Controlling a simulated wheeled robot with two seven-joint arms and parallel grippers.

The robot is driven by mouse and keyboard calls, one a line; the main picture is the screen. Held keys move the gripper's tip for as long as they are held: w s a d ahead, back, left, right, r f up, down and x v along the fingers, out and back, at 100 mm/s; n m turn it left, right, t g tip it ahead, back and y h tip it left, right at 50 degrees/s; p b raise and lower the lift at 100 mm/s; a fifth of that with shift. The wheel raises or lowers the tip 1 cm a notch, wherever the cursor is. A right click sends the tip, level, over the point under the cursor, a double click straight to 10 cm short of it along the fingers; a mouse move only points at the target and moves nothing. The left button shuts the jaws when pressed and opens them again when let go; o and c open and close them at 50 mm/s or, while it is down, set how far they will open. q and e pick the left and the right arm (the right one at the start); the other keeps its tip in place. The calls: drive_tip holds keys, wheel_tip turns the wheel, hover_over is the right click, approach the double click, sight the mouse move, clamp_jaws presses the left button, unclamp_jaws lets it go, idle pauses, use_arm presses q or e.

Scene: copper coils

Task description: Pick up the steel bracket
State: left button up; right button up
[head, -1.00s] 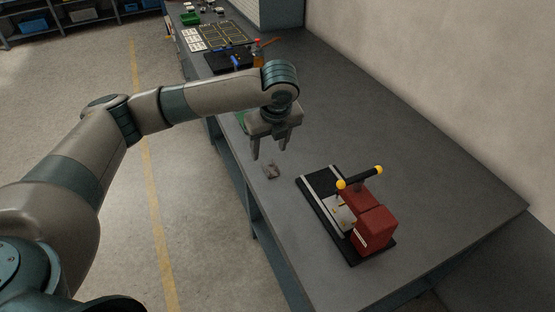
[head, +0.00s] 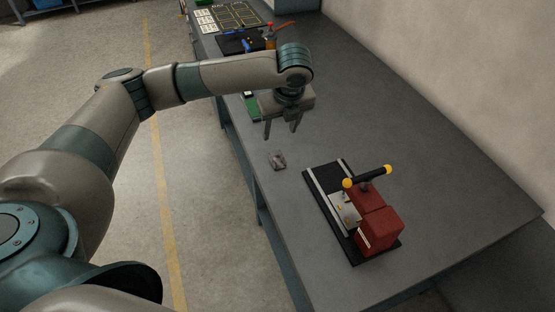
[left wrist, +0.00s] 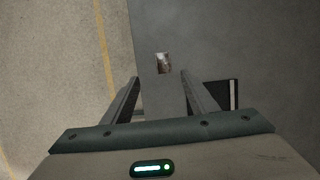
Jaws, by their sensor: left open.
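The steel bracket (head: 278,161) is a small grey metal piece lying on the grey table near its left edge. In the left wrist view the bracket (left wrist: 163,63) shows ahead of the fingertips, roughly centred between them. My left gripper (head: 281,131) is open and empty, pointing down, above the table and a little beyond the bracket in the head view. Its two fingers (left wrist: 158,78) are spread apart in the left wrist view. The gripper does not touch the bracket. My right gripper is not in view.
A red device with a yellow-ended black handle (head: 378,222) stands on a black base right of the bracket. A green board (head: 252,107) lies behind the gripper. Farther back are a black tray (head: 240,42) and a yellow-lined panel (head: 238,15). Bare table (head: 430,170) lies to the right.

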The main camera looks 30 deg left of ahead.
use_arm(q)
drive_tip(key=p, duration=0.3)
approach(277, 161)
drive_tip(key=shift+w+a, duration=0.1)
drive_tip(key=shift+a, duration=0.65)
drive_tip(key=shift+a+f, duration=0.1)
drive_tip(key=shift+f, duration=0.3)
drive_tip(key=shift+w+f+p, duration=0.1)
drive_tip(key=shift+f+p, duration=0.4)
drive_tip(key=shift+p, duration=0.1)
drive_tip(key=f, duration=0.1)
drive_tip(key=f+p, duration=0.1)
drive_tip(key=f, duration=0.1)
drive_tip(key=shift+w+d, duration=0.25)
drive_tip(key=shift+w+a+f+p, duration=0.15)
drive_tip(key=shift+f+p, duration=0.15)
drive_tip(key=shift+f, duration=0.35)
